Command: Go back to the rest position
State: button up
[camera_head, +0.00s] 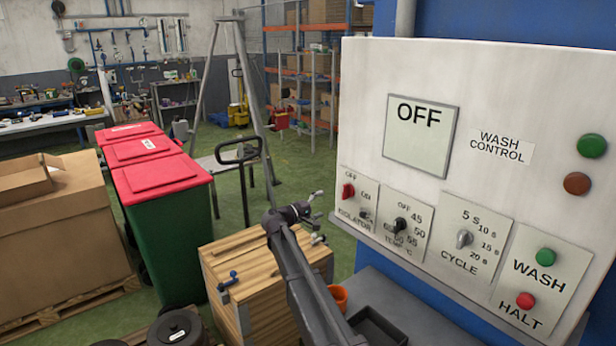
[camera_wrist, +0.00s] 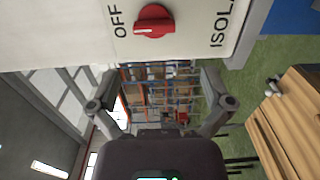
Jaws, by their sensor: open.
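My gripper (camera_head: 318,217) is open and empty, at the end of my dark arm, left of the white wash control panel (camera_head: 330,110) and in front of its lower left corner. In the wrist view my gripper (camera_wrist: 163,103) shows two spread fingers with nothing between them. The red isolator knob (camera_head: 348,191) is at the panel's lower left. In the wrist view the red knob (camera_wrist: 153,21) is above the fingers, apart from them, with the word OFF to its left. The panel's display (camera_head: 420,135) reads OFF.
A wooden crate (camera_head: 262,290) stands below my gripper. Red-lidded bins (camera_head: 160,178) and a cardboard box (camera_head: 60,235) are to the left. A dark tray (camera_head: 380,328) and an orange container (camera_head: 338,296) lie below the panel. Green floor (camera_head: 290,165) is open behind.

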jog(key=s+d+f+m+g+y, duration=0.25)
jog(key=s+d+f, duration=0.35)
jog(key=s, duration=0.3)
jog(key=s+d+f+m+g+y, duration=0.2)
jog(key=s+d+f+g+y, duration=0.15)
jog(key=s+d+f, duration=0.4)
jog(key=s+a+f+m+g+y, duration=0.1)
jog(key=s+y, duration=0.3)
jog(key=s, duration=0.7)
jog(key=s+a+f+m+g+y, duration=0.1)
jog(key=s+a+f+g+y, duration=0.2)
jog(key=s, duration=0.8)
jog(key=shift+s+a+f+m+y, duration=0.2)
jog(key=shift+f+m+y, duration=0.15)
jog(key=shift+y, duration=0.35)
